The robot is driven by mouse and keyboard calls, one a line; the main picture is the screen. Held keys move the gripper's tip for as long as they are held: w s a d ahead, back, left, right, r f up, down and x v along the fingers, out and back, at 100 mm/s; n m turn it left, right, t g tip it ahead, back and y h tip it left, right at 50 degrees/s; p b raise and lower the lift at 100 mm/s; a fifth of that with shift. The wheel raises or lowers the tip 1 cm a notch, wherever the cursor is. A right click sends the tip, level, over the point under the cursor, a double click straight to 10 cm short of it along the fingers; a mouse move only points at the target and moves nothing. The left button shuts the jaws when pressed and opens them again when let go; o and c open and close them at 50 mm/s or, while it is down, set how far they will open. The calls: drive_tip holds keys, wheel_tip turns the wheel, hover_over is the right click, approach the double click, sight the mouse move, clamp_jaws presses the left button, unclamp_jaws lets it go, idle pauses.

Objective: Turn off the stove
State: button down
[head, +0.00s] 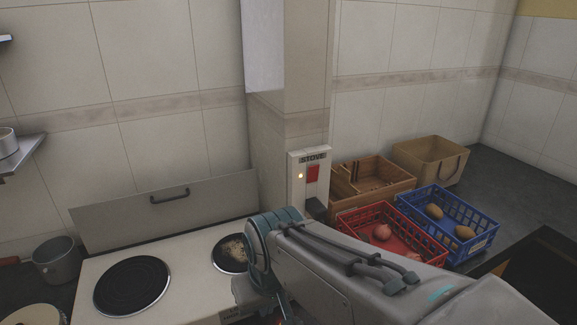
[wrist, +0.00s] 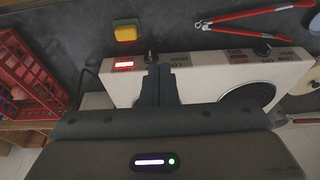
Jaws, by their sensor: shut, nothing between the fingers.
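The white stove (head: 190,262) has two dark hot plates, a left one (head: 132,286) and a right one (head: 230,254) with a pale stain. In the wrist view my gripper (wrist: 160,70) is shut and empty at the stove's control panel. Its fingertips are close beside a dark knob (wrist: 150,58); contact cannot be told. A red display (wrist: 124,64) is lit, and another knob (wrist: 263,47) is farther right. My arm hides the gripper in the head view.
Right of the stove stand a red crate (head: 348,217) with onions, a blue crate (head: 488,225) with potatoes, and two brown boxes. A metal bucket (head: 56,261) is at left. A yellow-green sponge (wrist: 127,31) and a red-handled tool (wrist: 245,15) lie beyond the panel.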

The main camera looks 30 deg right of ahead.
drive_tip(key=w+d+r+m+t, duration=0.3)
drive_tip(key=d+r+m, duration=0.5)
drive_tip(key=d, duration=0.3)
drive_tip(key=w+d+r+m+t+b, duration=0.1)
drive_tip(key=w+d+r+m+t, duration=0.3)
drive_tip(key=w+d+r+m, duration=0.2)
drive_tip(key=d+r+m, duration=0.2)
drive_tip(key=d+m, duration=0.2)
drive_tip(key=d, duration=0.2)
drive_tip(key=shift+h, duration=0.3)
drive_tip(key=shift+w+f, duration=0.1)
drive_tip(key=p, duration=0.2)
approach(312, 173)
drive_tip(key=s+f+x, duration=0.1)
drive_tip(key=x, duration=0.4)
drive_tip(key=shift+w+r, duration=0.2)
drive_tip(key=shift+w, duration=0.55)
